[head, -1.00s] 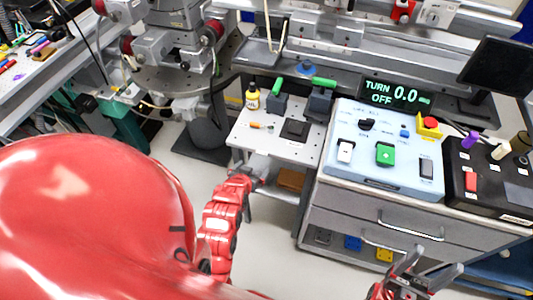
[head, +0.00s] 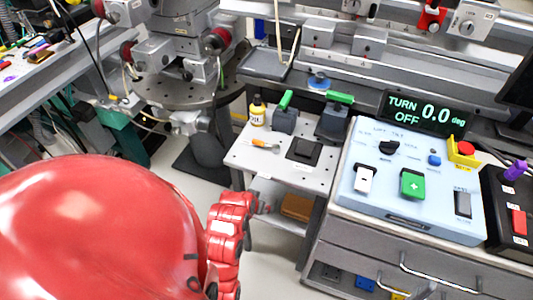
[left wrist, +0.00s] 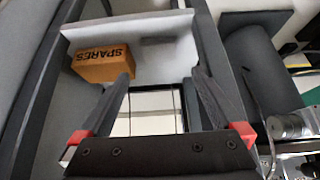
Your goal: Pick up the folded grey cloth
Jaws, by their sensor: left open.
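I cannot clearly make out a folded grey cloth. A flat dark grey patch (left wrist: 165,40) lies on the lower shelf in the left wrist view, beside an orange box; I cannot tell whether it is cloth or shadow. A dark square pad (head: 304,150) lies on the perforated table top. My left gripper (left wrist: 162,77) is open and empty, its fingers pointing at the shelf, one fingertip overlapping the box in view. In the head view my left gripper (head: 264,209) is low at the table's front edge. Only a sliver of my right gripper (head: 425,291) shows at the bottom edge.
The orange SPARES box (left wrist: 103,64) stands on the lower shelf (left wrist: 185,58) under the table top (head: 270,168). A yellow bottle (head: 257,112) and green-handled blocks stand on top. The blue-white control panel (head: 385,205) on a drawer cabinet is close on the right.

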